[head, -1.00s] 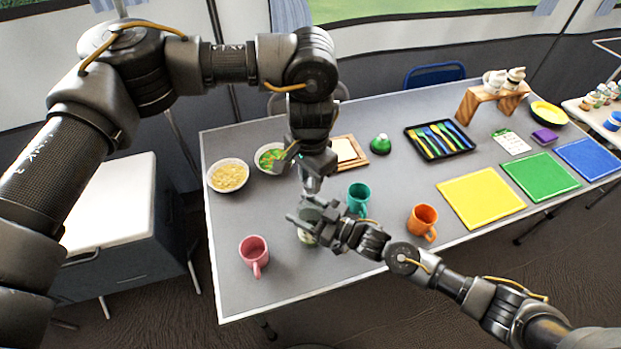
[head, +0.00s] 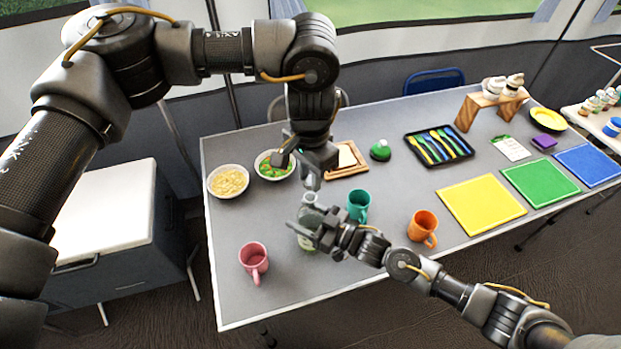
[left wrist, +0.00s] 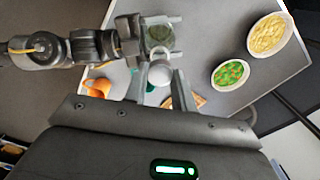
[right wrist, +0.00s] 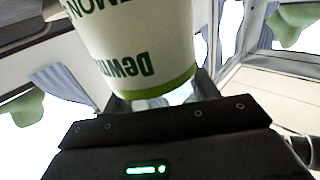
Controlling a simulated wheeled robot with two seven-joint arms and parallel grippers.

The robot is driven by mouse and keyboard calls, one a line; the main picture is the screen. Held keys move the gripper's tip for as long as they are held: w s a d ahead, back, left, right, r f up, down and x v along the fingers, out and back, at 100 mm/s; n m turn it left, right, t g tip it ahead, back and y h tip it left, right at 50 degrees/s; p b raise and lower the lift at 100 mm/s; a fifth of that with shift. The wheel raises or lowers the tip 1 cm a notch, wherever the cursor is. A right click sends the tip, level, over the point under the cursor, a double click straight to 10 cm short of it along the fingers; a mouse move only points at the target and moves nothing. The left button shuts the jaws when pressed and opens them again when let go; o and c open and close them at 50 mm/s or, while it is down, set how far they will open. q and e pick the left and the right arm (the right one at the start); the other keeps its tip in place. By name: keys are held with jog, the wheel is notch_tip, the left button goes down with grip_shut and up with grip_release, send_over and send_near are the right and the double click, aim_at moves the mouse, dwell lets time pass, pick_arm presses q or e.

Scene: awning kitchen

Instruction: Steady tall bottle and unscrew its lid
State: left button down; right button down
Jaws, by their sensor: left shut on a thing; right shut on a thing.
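The tall bottle (head: 306,244) has a pale body with green on it; its white, green-banded label (right wrist: 140,50) fills much of the right wrist view. My right gripper (head: 313,222) is shut around the bottle from the right and hides much of it in the head view. My left gripper (head: 311,182) points down from above and is shut on the small pale lid (left wrist: 160,73). In the left wrist view the bottle (left wrist: 160,36) shows between the right gripper's fingers, beyond the lid.
A teal mug (head: 359,205) stands close right of the bottle, an orange mug (head: 422,226) further right, and a pink mug (head: 254,259) to the left. Two food bowls (head: 228,181) (head: 270,163) and a wooden-framed board (head: 347,158) lie behind.

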pick_arm(q)
notch_tip(320, 180, up, 2)
jog(key=shift+r, duration=0.2)
pick_arm(e)
jog(key=shift+c, duration=1.8)
grip_release()
pick_arm(q)
notch_tip(320, 180, down, 2)
jog(key=shift+f+b, duration=0.15)
jog(key=shift+b, duration=1)
jog(key=shift+f, duration=0.1)
pick_arm(e)
jog(key=v, duration=1.2)
